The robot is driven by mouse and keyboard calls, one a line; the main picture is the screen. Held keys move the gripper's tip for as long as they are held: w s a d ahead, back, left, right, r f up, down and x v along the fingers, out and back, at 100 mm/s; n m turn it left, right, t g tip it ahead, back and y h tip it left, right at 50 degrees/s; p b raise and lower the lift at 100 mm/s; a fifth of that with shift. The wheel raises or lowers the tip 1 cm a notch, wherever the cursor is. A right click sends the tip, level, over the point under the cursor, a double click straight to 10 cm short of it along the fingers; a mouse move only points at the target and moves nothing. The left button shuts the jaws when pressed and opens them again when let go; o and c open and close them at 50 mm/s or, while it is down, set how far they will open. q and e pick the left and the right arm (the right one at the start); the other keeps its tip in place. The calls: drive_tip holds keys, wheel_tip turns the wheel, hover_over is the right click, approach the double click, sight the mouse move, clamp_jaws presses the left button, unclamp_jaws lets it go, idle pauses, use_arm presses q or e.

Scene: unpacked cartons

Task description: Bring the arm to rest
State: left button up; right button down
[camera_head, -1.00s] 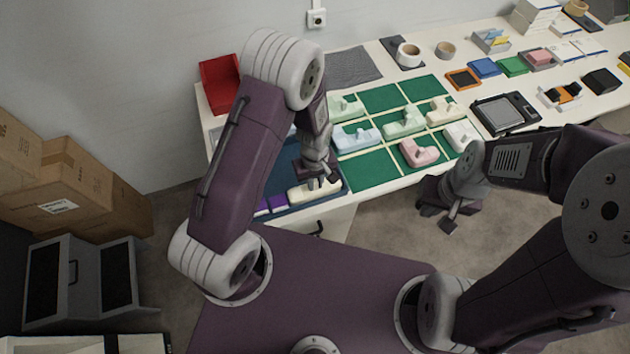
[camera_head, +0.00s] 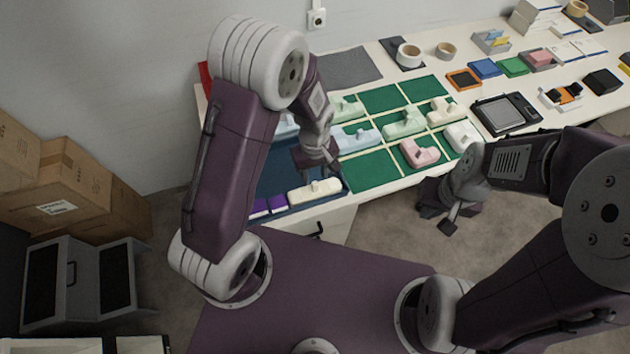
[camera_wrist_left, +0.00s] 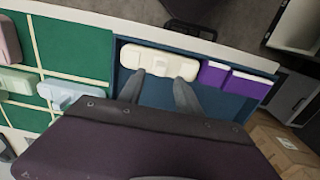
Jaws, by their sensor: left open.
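My left gripper (camera_head: 318,172) is above the blue tray (camera_head: 276,172), beside and over a cream block (camera_head: 314,191) lying at the tray's near edge. In the left wrist view the two fingertips (camera_wrist_left: 158,83) are spread apart with nothing between them, and the cream block (camera_wrist_left: 160,61) lies in the tray just beyond them. My right gripper (camera_head: 449,205) hangs over the floor in front of the table; whether its jaws are open is unclear.
Purple boxes (camera_head: 267,205) lie next to the cream block. A green mat (camera_head: 366,174) with pale divider lines holds several pastel blocks. A black scale (camera_head: 505,113) stands to the right.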

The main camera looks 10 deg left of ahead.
use_arm(q)
wheel_tip(320, 180, up, 3)
drive_tip(key=shift+f, duration=0.2)
idle(0.4)
wheel_tip(320, 180, up, 4)
drive_tip(key=w+a+n+t, duration=0.1)
drive_tip(key=w+a, duration=0.1)
drive_tip(key=a, duration=0.1)
drive_tip(key=s+a+r+m, duration=0.2)
drive_tip(key=s+a+m, duration=0.2)
drive_tip(key=s+m, duration=0.3)
drive_tip(key=s, duration=0.3)
drive_tip(key=shift+r+m, duration=0.3)
drive_tip(key=shift+r, duration=0.05)
drive_tip(key=shift+s, duration=0.2)
